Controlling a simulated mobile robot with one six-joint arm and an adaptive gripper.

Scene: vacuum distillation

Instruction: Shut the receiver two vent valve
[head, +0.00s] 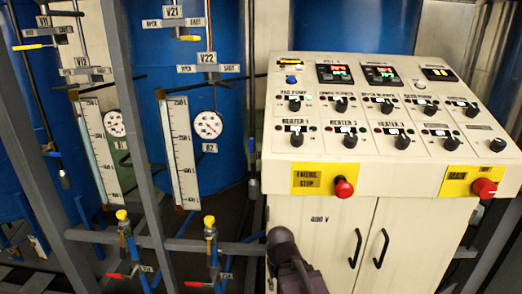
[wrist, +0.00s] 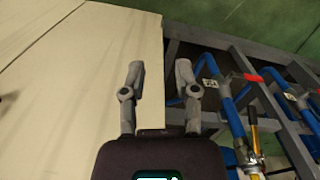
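In the head view, a V22 plate (head: 208,57) hangs in the middle column, with OPEN and SHUT plates below it. The V22 lever's position is too unclear to tell. No label reads as a vent, so I cannot tell which valve is receiver two's. My gripper (wrist: 158,68) is open and empty in the wrist view, fingers apart in front of the cream cabinet's edge. In the head view, part of my arm shows low in the middle, touching nothing visible.
Low on the grey frame are red-handled valves (head: 195,284) with yellow tops (head: 209,221). A brass valve (wrist: 253,130) and a red handle (wrist: 252,77) show right of my gripper. The control cabinet (head: 330,225) fills the right. Grey posts (head: 135,120) cross before the gauges.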

